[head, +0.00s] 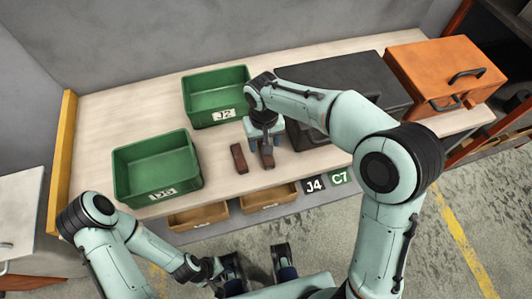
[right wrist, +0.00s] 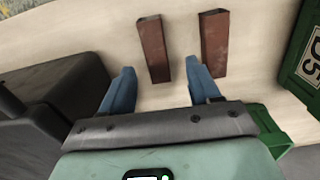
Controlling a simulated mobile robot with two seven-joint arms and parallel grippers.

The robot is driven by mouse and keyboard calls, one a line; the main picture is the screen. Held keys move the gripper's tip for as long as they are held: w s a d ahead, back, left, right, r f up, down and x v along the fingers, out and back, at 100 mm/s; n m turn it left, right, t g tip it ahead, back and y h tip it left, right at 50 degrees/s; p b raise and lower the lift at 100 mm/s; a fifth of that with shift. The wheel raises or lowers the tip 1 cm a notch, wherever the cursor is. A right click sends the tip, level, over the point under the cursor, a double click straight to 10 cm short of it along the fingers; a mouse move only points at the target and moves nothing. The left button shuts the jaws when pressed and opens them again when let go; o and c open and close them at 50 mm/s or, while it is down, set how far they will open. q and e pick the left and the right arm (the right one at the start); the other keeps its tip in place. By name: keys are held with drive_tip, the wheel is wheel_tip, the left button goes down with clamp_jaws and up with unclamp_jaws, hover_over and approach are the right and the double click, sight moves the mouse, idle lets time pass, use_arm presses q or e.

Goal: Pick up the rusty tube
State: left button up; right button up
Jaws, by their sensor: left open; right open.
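Two rusty brown square tubes lie side by side on the light workbench (head: 110,108). In the head view one tube (head: 239,158) is to the left and the other tube (head: 267,158) is partly hidden under my right gripper (head: 266,142). In the right wrist view the right-hand tube of the head view appears on the left (right wrist: 153,48), and the other tube on the right (right wrist: 215,43). My right gripper's blue fingers (right wrist: 162,80) are open and empty, with the nearer tube just beyond and between them. My left gripper (head: 257,262) is open and empty, low in front of the bench.
A green bin (head: 158,170) stands left of the tubes, and another green bin (head: 216,97) labelled J2 stands behind them. A dark case (head: 350,78) and an orange toolbox (head: 440,70) stand to the right. Open drawers (head: 198,215) are below the bench edge.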

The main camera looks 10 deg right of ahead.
drive_tip(key=f, duration=0.4)
drive_tip(key=shift+s+d+f, duration=0.15)
drive_tip(key=shift+d+f, duration=0.05)
drive_tip(key=shift+d, duration=0.05)
clamp_jaws()
drive_tip(key=shift+r, duration=0.1)
